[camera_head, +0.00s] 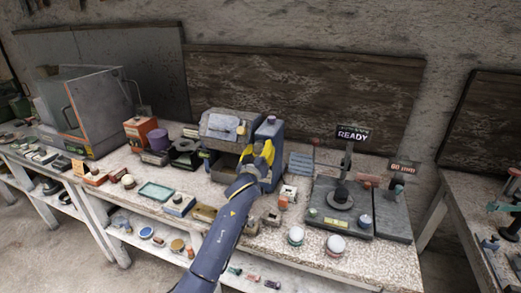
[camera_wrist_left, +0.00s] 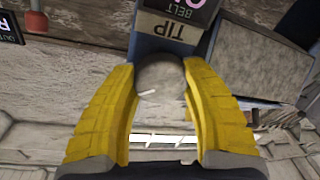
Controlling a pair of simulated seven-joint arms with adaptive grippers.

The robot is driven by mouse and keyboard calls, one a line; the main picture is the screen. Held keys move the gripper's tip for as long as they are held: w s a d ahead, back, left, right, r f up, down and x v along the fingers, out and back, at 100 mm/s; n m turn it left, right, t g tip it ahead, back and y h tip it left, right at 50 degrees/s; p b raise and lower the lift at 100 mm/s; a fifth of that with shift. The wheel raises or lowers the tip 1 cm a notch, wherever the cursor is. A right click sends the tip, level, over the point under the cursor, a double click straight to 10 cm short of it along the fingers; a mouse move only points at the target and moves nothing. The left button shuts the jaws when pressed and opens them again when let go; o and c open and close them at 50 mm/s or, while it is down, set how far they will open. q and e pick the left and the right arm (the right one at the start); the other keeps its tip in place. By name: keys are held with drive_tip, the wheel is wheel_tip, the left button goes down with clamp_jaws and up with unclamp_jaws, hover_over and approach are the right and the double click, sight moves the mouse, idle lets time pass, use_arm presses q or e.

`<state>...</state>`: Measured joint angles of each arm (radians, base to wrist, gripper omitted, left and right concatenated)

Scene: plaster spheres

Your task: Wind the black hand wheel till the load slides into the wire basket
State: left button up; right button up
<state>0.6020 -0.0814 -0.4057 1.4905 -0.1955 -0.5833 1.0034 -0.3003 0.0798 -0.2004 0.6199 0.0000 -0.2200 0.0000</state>
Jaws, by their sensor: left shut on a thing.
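In the left wrist view my left gripper (camera_wrist_left: 160,85) is shut on a grey round part (camera_wrist_left: 160,72), one finger on each side. A small white mark shows on it. It sits just below a blue panel labelled TIP (camera_wrist_left: 168,33). I cannot tell if this part is the hand wheel. I cannot make out a wire basket or the load. My right gripper is not in view.
A dark plate with a READY sign (camera_head: 353,133) stands to the right on the speckled bench (camera_head: 385,262). White-topped round pots (camera_head: 335,243) are near the front edge. A large grey cabinet (camera_head: 98,105) is at the left. Small boxes and a teal tray (camera_head: 156,191) crowd the bench.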

use_arm(q)
drive_tip(key=m, duration=0.4)
drive_tip(key=m+h, duration=0.1)
drive_tip(key=m, duration=0.2)
drive_tip(key=shift+r, duration=0.25)
drive_tip(key=m+h, duration=0.1)
drive_tip(key=m, duration=0.5)
drive_tip(key=shift+r+t, duration=0.1)
drive_tip(key=shift+t, duration=0.2)
drive_tip(key=shift+d+m+h, duration=0.1)
drive_tip(key=shift+m+h, duration=0.2)
drive_tip(key=shift+m, duration=0.2)
drive_tip(key=shift+c, duration=0.3)
drive_tip(key=shift+d, duration=0.1)
drive_tip(key=o, duration=1)
drive_tip(key=shift+d, duration=0.1)
drive_tip(key=shift+c, duration=0.2)
drive_tip(key=o, duration=0.4)
drive_tip(key=shift+f, duration=0.2)
drive_tip(key=shift+c, duration=0.2)
drive_tip(key=shift+a+f, duration=0.1)
drive_tip(key=shift+a, duration=0.1)
